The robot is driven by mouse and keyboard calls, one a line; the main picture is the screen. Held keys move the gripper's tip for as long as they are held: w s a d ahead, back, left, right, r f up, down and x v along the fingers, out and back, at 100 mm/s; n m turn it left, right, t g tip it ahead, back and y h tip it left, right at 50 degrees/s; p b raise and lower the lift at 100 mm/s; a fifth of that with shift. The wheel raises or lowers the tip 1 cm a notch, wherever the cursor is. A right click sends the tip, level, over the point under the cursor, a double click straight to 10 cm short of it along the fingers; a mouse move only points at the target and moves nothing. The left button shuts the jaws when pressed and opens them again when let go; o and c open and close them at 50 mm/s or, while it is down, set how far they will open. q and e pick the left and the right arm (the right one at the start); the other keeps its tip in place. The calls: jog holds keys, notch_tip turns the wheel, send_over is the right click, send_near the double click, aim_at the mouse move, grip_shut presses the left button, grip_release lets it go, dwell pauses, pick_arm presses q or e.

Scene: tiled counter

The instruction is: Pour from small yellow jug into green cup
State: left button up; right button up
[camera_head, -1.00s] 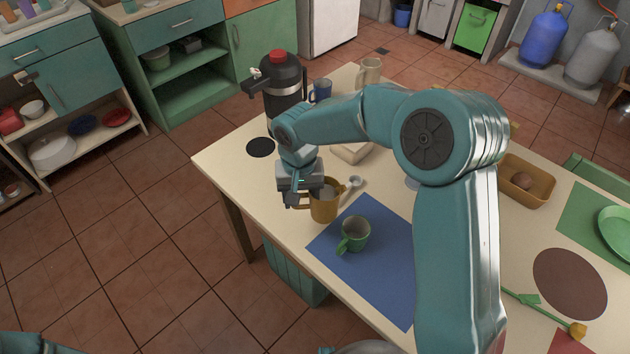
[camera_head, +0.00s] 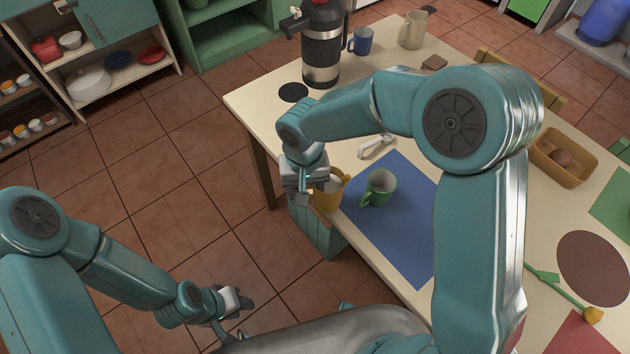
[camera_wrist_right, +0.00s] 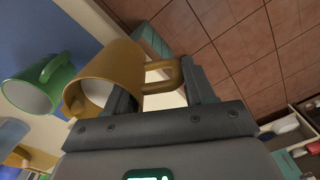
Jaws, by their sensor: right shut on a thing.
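The small yellow jug (camera_head: 328,197) is in my right gripper (camera_head: 307,196), to the left of the green cup. In the right wrist view, the fingers (camera_wrist_right: 158,95) close on the handle of the yellow jug (camera_wrist_right: 112,70), and its pale inside shows. The green cup (camera_head: 379,188) stands upright on the blue mat, its handle toward the lower left. The green cup (camera_wrist_right: 38,88) also shows in the wrist view, close beside the jug's rim. My left gripper (camera_head: 232,312) is low at the left, away from the table; its fingers are too small to read.
The blue mat (camera_head: 400,230) lies on the pale table. A dark flask (camera_head: 322,45), blue mug (camera_head: 361,41) and beige mug (camera_head: 412,30) stand at the back. A white-handled utensil (camera_head: 377,146) lies behind the mat. A tan tray (camera_head: 562,155) is at the right.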

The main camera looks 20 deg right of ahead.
jog(key=shift+d+r+y+p, duration=0.75)
jog(key=shift+r+y+p, duration=0.15)
jog(key=shift+r+p, duration=0.1)
jog(key=d+r+y, duration=0.4)
jog(key=d+r, duration=0.1)
jog(key=shift+s+d+r+t, duration=0.15)
jog(key=shift+s+r+t, duration=0.2)
jog(key=shift+s+t, duration=0.05)
jog(key=shift+d+f+y+b, duration=0.2)
jog(key=shift+y+b, duration=0.5)
jog(key=shift+b, duration=0.85)
jog(key=shift+d+f+y+b, duration=0.15)
jog(key=shift+y+b, duration=0.55)
jog(key=shift+b, duration=0.8)
dwell(3.0)
